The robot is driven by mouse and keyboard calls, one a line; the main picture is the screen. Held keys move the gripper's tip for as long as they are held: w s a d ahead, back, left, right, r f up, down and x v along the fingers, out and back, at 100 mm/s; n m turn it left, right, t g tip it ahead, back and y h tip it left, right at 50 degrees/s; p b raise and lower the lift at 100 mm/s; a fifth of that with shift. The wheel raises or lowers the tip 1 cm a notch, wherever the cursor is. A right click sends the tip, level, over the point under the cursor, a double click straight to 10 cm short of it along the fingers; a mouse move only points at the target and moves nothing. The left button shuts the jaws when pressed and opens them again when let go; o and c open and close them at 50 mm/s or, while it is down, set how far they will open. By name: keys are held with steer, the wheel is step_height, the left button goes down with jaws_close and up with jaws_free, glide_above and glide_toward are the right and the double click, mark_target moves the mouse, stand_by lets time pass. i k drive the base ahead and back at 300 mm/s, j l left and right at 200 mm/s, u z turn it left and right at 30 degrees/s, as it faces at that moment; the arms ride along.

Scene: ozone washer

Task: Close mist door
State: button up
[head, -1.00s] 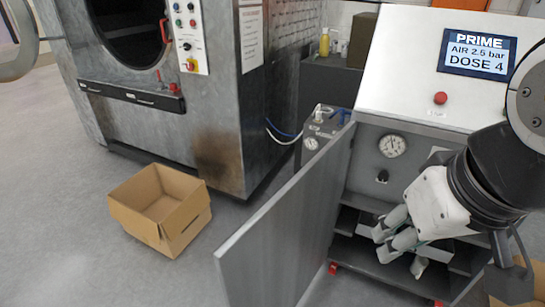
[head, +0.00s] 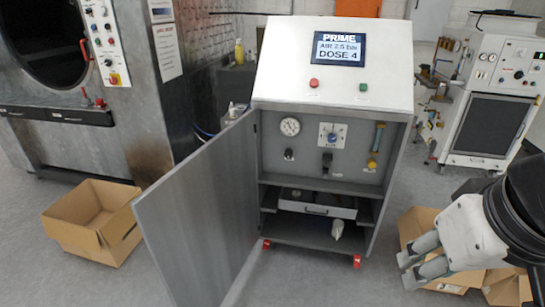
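The mist door (head: 200,215) is a grey metal panel on the left side of the mist cabinet (head: 335,150). It stands wide open, swung out toward me and to the left. The cabinet front shows a gauge, a dial and a shelf with a drawer. My gripper (head: 408,272) is at the lower right, well apart from the door and to the right of the cabinet. Its two grey fingers point left, in front of a cardboard box. They lie close together with a narrow gap, and nothing shows between them.
Cardboard boxes stand on the floor at the left (head: 95,222) and at the right (head: 425,225). The large washer (head: 150,110) is behind the door at left. A white machine (head: 495,90) stands at the back right. The floor before the cabinet is clear.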

mark_target(198, 223)
steer(key=i+j+z, duration=0.1)
steer(key=j+z, duration=0.35)
steer(key=j, duration=0.15)
steer(key=j+z, duration=0.45)
steer(key=j, duration=0.2)
steer(key=k+j, duration=0.1)
steer(key=j, duration=1.2)
steer(key=k+j, duration=0.1)
steer(key=j, duration=1.25)
steer(key=k+u, duration=0.15)
steer(key=k+l+u, duration=0.35)
steer(key=k, duration=0.35)
steer(key=l, duration=0.1)
